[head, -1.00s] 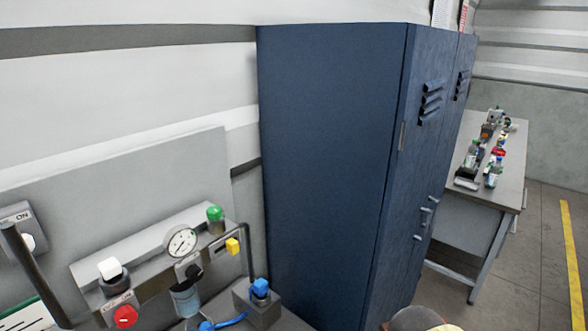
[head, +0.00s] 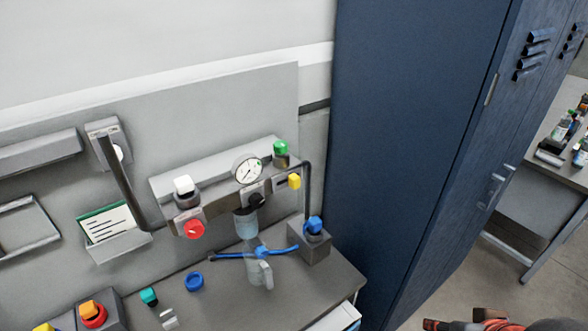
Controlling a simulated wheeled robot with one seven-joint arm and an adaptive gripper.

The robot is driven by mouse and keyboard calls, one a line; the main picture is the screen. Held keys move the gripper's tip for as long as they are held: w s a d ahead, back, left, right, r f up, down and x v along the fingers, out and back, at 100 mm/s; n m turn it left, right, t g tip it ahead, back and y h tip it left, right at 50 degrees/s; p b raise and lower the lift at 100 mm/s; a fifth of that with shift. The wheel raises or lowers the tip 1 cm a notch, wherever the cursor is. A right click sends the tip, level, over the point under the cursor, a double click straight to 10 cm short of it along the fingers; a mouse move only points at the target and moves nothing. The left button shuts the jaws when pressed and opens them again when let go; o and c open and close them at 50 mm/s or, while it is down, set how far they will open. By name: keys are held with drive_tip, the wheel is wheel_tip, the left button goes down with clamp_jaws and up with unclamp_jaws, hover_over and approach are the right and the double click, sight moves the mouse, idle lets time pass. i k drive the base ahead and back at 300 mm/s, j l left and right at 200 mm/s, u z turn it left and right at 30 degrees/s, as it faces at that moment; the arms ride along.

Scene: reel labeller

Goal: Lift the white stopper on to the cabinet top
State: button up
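A gauge (head: 247,169), red knob (head: 194,229), green cap (head: 280,148) and yellow cap (head: 294,181) crowd the manifold. A blue valve handle (head: 262,253) and blue ring (head: 194,281) are below. A tall blue locker (head: 400,120) stands right.

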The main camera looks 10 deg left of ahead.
sight(185, 186)
drive_tip(key=u, duration=1.3)
